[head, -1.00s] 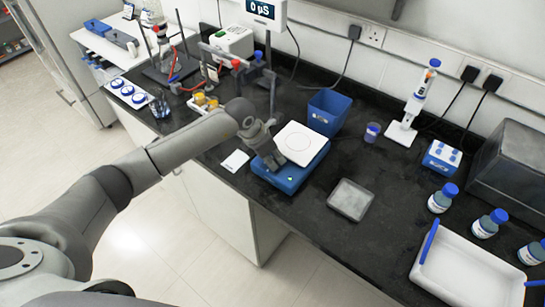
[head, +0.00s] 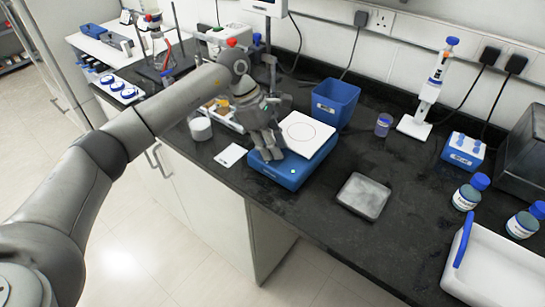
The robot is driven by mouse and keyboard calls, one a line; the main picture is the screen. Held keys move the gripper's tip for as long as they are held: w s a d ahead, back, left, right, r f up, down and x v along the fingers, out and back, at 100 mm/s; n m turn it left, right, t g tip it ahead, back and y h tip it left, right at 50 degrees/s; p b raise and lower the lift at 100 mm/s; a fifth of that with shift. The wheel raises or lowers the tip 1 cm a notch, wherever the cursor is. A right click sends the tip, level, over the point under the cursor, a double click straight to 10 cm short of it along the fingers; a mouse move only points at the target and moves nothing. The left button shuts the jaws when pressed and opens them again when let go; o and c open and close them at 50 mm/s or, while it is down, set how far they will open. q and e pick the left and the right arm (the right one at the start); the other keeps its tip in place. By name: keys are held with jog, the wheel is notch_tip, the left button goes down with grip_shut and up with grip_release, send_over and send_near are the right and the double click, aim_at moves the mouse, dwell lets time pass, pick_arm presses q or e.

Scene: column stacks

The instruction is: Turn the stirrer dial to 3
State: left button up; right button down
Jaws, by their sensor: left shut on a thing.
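The stirrer (head: 280,175) is a low blue box with a white square top plate (head: 301,133), standing on the black bench in the middle of the head view. My left gripper (head: 270,150) points down at the stirrer's left front part, beside the white plate. Its fingers are shut on the stirrer's dial, which they hide, so I cannot read its setting. A small light shows on the stirrer's front face. My right gripper is not in view.
A blue bin (head: 334,103) stands behind the stirrer. A grey square dish (head: 363,196) lies to its right, a white card (head: 230,155) and a white round pot (head: 200,128) to its left. Bottles (head: 467,193) and a white tray (head: 495,268) are at right. Bench between is clear.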

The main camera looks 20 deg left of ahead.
pick_arm(q)
jog(key=m+g+b, duration=0.1)
jog(key=m+b, duration=0.1)
jog(key=m, duration=0.1)
jog(key=shift+w+f+b, duration=0.1)
jog(key=shift+w+b, duration=0.05)
jog(key=shift+b, duration=0.2)
jog(key=m+g+b, duration=0.1)
jog(key=m+b, duration=0.1)
jog(key=shift+m+y, duration=0.3)
jog(key=m+g+b, duration=0.1)
jog(key=m, duration=0.2)
jog(key=shift+y, duration=0.3)
jog(key=shift+r+m+g+y, duration=0.2)
jog(key=shift+m+g+y, duration=0.1)
jog(key=shift+m, duration=0.5)
jog(key=o, duration=1)
jog(key=shift+b, duration=0.3)
jog(key=shift+o, duration=0.2)
